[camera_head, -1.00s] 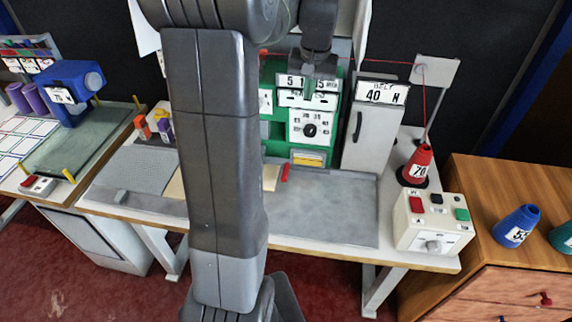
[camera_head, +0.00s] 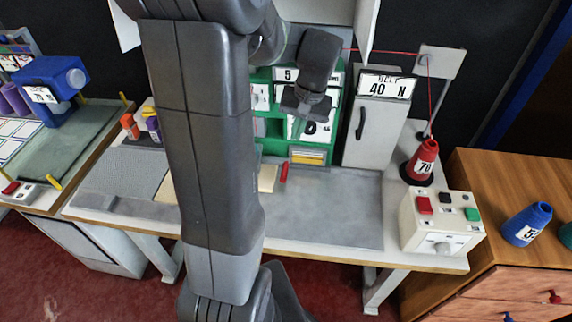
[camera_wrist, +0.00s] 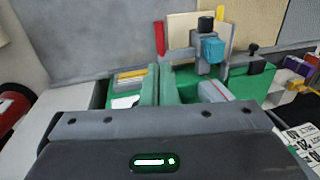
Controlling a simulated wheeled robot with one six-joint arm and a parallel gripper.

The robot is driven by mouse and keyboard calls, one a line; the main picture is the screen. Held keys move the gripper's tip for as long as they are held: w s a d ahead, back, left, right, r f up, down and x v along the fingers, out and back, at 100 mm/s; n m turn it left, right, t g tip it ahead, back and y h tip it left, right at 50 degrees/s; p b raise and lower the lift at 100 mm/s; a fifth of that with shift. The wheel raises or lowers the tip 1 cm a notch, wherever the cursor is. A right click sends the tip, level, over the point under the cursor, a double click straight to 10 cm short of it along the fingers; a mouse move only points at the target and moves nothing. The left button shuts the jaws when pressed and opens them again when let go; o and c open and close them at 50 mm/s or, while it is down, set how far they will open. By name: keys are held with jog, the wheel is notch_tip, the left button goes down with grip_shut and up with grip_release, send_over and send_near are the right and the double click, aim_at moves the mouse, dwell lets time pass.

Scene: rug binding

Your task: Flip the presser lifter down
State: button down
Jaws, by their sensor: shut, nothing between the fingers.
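The green binding machine (camera_head: 262,128) stands at the back of the table. A small red lever (camera_head: 284,172), which looks like the presser lifter, sticks up at its lower front, left of a yellow-labelled panel. It also shows upright in the wrist view (camera_wrist: 160,38), left of the grey presser head with a blue block (camera_wrist: 212,50). My gripper (camera_head: 305,108) is shut and empty in front of the machine's dial, above and apart from the red lever. My arm hides the machine's left part.
A grey cabinet marked 40 N (camera_head: 368,125) stands close right of the machine. A red cone marked 70 (camera_head: 422,162) and a white button box (camera_head: 440,222) are at the table's right. The grey mat (camera_head: 335,215) in front is clear.

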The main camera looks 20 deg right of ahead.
aim_at(286, 175)
jog(key=f, duration=0.4)
jog(key=w+a+f, duration=0.1)
jog(key=f, duration=0.4)
jog(key=a+f+p, duration=0.1)
jog(key=f, duration=0.3)
jog(key=shift+w+a+f, duration=0.15)
jog(key=shift+w+f, duration=0.1)
jog(key=shift+f, duration=0.1)
notch_tip(286, 175, down, 3)
jog(key=shift+r+b, duration=0.1)
jog(key=shift+b, duration=1.1)
jog(key=shift+s+a, duration=0.1)
jog(key=shift+s, duration=0.1)
jog(key=shift+r+p, duration=0.3)
notch_tip(286, 175, up, 14)
jog(key=s+d+p, duration=0.1)
jog(key=d, duration=0.1)
jog(key=shift+d+f, duration=0.2)
jog(key=shift+d, duration=0.1)
